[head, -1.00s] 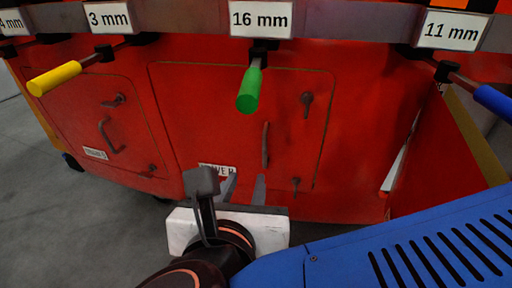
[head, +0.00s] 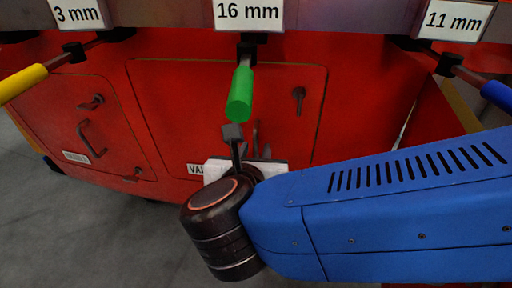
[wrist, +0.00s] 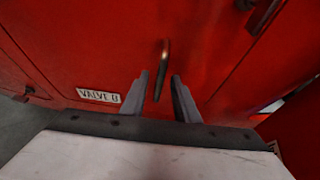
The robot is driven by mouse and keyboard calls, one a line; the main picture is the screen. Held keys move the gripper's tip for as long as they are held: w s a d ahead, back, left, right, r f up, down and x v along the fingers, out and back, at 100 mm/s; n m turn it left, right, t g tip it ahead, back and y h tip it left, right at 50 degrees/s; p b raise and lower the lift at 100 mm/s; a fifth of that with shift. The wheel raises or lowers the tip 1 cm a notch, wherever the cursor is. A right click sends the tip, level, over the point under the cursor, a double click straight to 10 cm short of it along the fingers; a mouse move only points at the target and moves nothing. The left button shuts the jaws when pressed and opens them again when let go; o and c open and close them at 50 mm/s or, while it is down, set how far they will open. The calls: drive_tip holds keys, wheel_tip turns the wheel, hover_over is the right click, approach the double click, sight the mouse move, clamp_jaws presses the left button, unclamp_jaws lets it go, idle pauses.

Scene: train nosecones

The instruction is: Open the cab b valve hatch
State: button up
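The red middle hatch (head: 170,110) has a dark vertical handle (head: 256,135), a latch (head: 299,97) at upper right, and a label (head: 197,169) partly covered by my gripper. In the wrist view the label (wrist: 98,96) reads "VALVE" and a letter that looks like B or D. My gripper (wrist: 160,100) is open, its two grey fingers pointing at the hatch. The handle (wrist: 162,62) appears between and slightly beyond the fingertips; contact cannot be told. In the head view my arm hides the fingertips and the hatch's lower right.
A second hatch (head: 80,120) with its own handle (head: 91,138) is at left. Tools with yellow (head: 22,83), green (head: 240,95) and blue (head: 497,95) grips hang from a rack above. The green one hangs just above my gripper. Grey floor is clear at lower left.

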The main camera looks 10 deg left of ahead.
drive_tip(key=shift+x, duration=1.1)
clamp_jaws()
drive_tip(key=shift+s+a, duration=0.1)
drive_tip(key=shift+s, duration=0.05)
